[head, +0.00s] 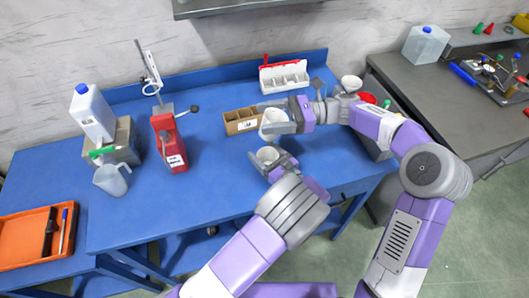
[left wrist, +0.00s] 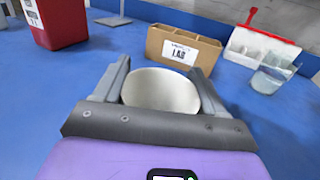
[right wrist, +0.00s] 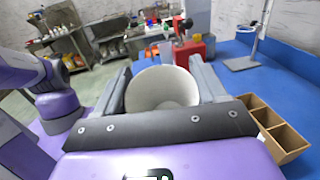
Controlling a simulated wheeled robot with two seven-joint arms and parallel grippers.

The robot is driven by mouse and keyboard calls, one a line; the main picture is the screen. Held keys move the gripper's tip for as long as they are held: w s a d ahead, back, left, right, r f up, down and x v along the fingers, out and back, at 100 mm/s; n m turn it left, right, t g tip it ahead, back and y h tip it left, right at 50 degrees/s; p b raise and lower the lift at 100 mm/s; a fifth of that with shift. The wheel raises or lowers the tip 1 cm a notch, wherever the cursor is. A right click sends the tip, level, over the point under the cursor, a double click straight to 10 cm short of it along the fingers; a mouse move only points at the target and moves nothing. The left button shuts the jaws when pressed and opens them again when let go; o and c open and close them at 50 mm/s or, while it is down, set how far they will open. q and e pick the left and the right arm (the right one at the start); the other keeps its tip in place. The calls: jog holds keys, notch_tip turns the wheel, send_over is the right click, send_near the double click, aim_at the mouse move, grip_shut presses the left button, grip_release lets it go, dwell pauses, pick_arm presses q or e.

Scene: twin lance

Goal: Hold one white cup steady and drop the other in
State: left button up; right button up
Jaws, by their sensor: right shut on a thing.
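One white cup (head: 268,155) is near the front of the blue table, between the fingers of my left gripper (head: 276,166). In the left wrist view this cup (left wrist: 160,91) has a finger close on each side; whether they press on it is not clear. The other white cup (head: 274,120) is in my right gripper (head: 277,119), just behind the first in the head view. The right wrist view shows this cup (right wrist: 162,90) clamped between the fingers, its open side facing the camera. The cups are apart; the right cup's height above the table is hard to judge.
A brown divided box (head: 240,122) is just left of the right cup. A red-topped white rack (head: 284,77) is at the back. A red device (head: 169,142), a stand (head: 152,75) and a clear jug (head: 112,179) are at left. A glass beaker (left wrist: 271,76) shows in the left wrist view.

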pick_arm(q)
jog(key=shift+c, duration=1.3)
pick_arm(e)
notch_tip(320, 180, down, 11)
jog(key=o, duration=1.1)
jog(key=shift+r, duration=0.15)
jog(key=d, duration=0.4)
jog(key=w+d, duration=0.1)
jog(key=d, duration=0.3)
jog(key=w+d, duration=0.1)
jog(key=d, duration=0.3)
jog(key=shift+w, duration=0.1)
pick_arm(q)
jog(key=o, duration=1.1)
pick_arm(e)
jog(key=shift+a, duration=0.1)
